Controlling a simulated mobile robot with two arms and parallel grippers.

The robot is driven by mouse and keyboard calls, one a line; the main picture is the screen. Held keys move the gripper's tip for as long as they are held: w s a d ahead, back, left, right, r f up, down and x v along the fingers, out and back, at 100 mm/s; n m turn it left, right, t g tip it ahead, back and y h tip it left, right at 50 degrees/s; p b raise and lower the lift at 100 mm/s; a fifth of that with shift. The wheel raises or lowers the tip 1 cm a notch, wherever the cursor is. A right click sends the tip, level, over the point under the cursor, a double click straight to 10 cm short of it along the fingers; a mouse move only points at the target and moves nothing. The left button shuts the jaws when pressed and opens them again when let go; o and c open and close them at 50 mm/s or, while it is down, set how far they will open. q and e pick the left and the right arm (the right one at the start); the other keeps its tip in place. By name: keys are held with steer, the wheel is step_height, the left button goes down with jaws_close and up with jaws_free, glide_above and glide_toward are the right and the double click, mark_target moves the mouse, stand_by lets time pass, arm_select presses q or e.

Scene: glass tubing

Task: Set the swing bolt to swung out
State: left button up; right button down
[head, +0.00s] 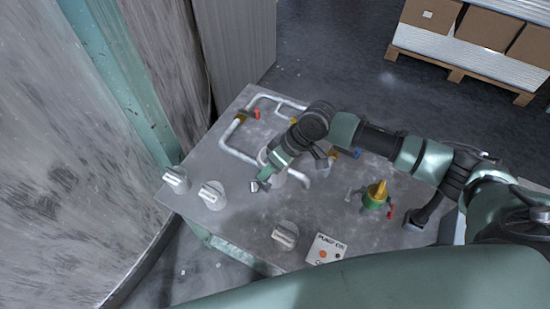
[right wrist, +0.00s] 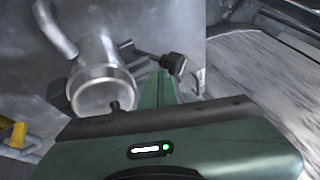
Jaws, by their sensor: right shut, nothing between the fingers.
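In the right wrist view, a short metal cylinder (right wrist: 100,78) with a bright round end and dark clamp parts stands out from the grey panel. A dark rod with a black knob, which looks like the swing bolt (right wrist: 172,62), points away to the right of the cylinder. My right gripper (right wrist: 162,80) is shut and empty, its fingertips close beside the knob; I cannot tell whether they touch. In the head view my right gripper (head: 264,182) is over the panel and partly hides the cylinder. My left gripper is not in view.
A tall scuffed wall stands left. Boxes (head: 488,26) sit on a pallet at the back right.

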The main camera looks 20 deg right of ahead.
mark_target(255, 189)
steer(key=shift+s+a+f, duration=0.15)
steer(key=shift+a+f, duration=0.05)
steer(key=shift+a, duration=0.1)
steer(key=s+a+t+h+p, duration=0.1)
steer(key=p, duration=0.2)
steer(key=s+a+h+p, duration=0.1)
steer(key=p, duration=0.2)
steer(key=shift+s+a+f+n+t+p, duration=0.15)
steer(key=shift+s+a+n+t+p, duration=0.15)
steer(key=shift+n+t, duration=0.1)
steer(key=shift+s+a+f+p, duration=0.55)
steer(key=shift+a+f+p, duration=0.05)
steer(key=shift+f, duration=0.15)
steer(key=shift+s+a+f+p, duration=0.55)
steer(key=shift+f, duration=0.15)
